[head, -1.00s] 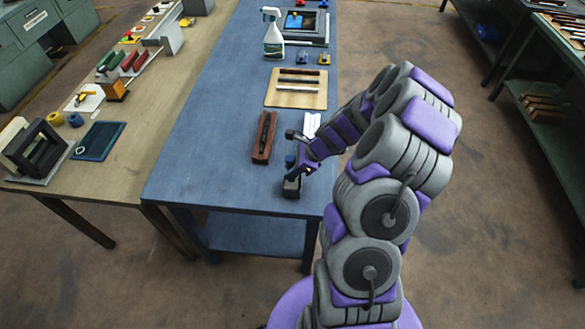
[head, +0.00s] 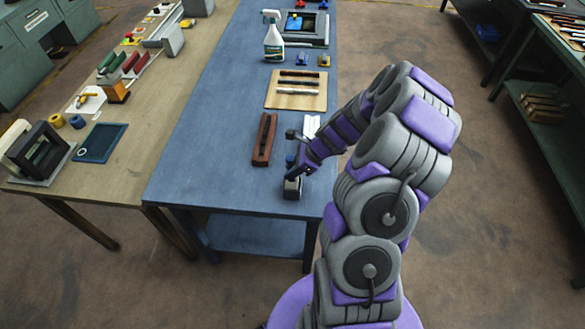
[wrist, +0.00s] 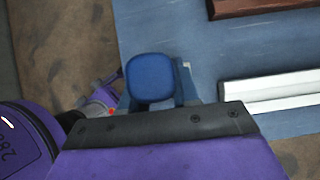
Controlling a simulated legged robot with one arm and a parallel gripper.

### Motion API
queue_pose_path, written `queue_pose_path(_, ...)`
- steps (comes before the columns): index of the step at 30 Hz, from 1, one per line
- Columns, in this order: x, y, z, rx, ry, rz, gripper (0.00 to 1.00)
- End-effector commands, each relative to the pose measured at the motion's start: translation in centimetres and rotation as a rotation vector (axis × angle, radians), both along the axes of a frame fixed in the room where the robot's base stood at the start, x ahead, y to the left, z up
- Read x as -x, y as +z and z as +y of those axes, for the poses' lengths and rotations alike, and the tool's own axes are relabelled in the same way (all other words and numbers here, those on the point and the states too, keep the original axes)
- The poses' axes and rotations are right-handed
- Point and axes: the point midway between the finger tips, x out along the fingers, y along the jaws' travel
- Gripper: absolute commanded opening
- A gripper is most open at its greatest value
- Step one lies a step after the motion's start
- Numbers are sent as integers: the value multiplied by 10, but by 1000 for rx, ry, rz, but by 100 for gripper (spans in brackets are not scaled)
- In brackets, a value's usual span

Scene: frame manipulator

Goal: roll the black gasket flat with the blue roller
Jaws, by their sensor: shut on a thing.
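A brown wooden block (head: 264,140) with a dark strip (head: 266,133) along its groove lies on the blue table, left of my gripper. I cannot tell whether this strip is the black gasket. My gripper (head: 298,167) is low over the near right part of the table, shut on the blue roller (head: 290,160). The roller's rounded blue handle (wrist: 150,78) shows in the wrist view, with part of its blue frame beside it.
A white profile (head: 311,126) lies behind the gripper and also shows in the wrist view (wrist: 270,92). A board (head: 284,102) with several strips, a spray bottle (head: 273,40) and small clamps are farther back. The table's left middle is clear; its right edge is close.

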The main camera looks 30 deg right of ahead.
Motion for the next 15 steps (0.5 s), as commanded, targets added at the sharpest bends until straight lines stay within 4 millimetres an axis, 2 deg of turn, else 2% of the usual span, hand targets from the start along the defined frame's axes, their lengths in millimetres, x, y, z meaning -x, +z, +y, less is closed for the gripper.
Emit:
queue_pose_path(5,0,4,0,0,0,0,0)
queue_pose_path(15,0,30,0,0,-1,0,0)
